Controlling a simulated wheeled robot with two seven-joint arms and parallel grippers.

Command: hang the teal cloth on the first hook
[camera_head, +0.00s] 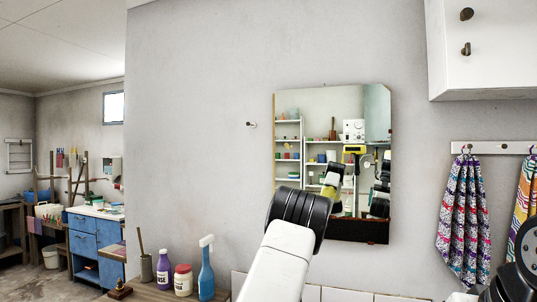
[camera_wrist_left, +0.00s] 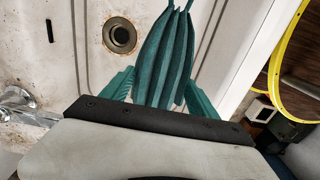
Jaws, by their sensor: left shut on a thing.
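The cloth is over a stained pale basin and does not show in the head view. In the head view, a pale hook rail (camera_head: 497,147) is on the wall at right. A purple-patterned towel (camera_head: 464,215) hangs from its left visible hook and a striped towel (camera_head: 524,195) from one further right. My right gripper is not in view.
A single small peg (camera_head: 250,124) is on the wall left of the mirror (camera_head: 315,130). A white cabinet (camera_head: 485,60) overhangs the rail. A blue spray bottle (camera_head: 206,272) and other bottles stand at lower left. The basin's drain (camera_wrist_left: 119,36) and a yellow ring (camera_wrist_left: 277,75) show in the wrist view.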

